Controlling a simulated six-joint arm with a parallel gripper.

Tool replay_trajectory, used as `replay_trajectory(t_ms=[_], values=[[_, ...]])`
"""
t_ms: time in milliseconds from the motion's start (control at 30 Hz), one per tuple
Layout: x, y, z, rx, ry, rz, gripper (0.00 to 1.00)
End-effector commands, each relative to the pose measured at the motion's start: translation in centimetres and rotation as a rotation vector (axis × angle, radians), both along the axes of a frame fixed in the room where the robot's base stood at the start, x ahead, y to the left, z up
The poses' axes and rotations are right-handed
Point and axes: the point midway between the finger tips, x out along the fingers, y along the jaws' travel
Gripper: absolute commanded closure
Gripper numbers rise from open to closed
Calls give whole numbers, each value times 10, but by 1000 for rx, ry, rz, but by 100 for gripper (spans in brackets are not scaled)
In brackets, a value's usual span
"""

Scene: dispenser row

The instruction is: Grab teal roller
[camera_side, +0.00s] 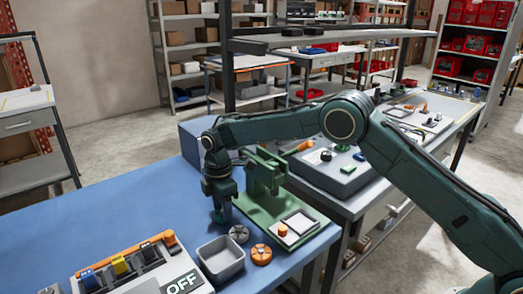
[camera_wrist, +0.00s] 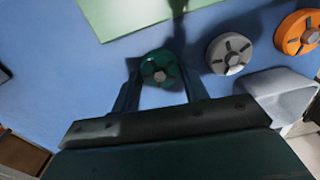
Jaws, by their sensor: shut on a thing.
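The teal roller (camera_wrist: 160,68) is a round wheel with a grey hub, seen between my gripper's two fingers in the wrist view. My gripper (camera_wrist: 162,82) is shut on it, one finger at each side. In the side view my gripper (camera_side: 221,215) points down at the blue table, just left of the grey roller, and the teal roller is mostly hidden there by the fingers. I cannot tell whether the roller touches the table.
A grey roller (camera_side: 239,234) and an orange roller (camera_side: 261,254) lie to the right. A grey bin (camera_side: 221,258) stands in front. A green fixture (camera_side: 265,175) on a green base stands close behind my gripper. A dispenser row (camera_side: 130,268) with an OFF sign is front left. The left blue table is clear.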

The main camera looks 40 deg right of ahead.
Motion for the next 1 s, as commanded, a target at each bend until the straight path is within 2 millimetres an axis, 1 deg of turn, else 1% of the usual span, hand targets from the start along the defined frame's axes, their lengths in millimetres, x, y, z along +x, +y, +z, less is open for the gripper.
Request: replay_trajectory(t_ms=[200,333,467,567,767,1000], values=[[0,0,1,0,-1,0,78],[0,0,5,1,-2,0,78],[1,0,15,1,-2,0,78],[0,0,27,1,-2,0,78],[1,0,62,2,-4,0,78],[1,0,116,1,-6,0,78]])
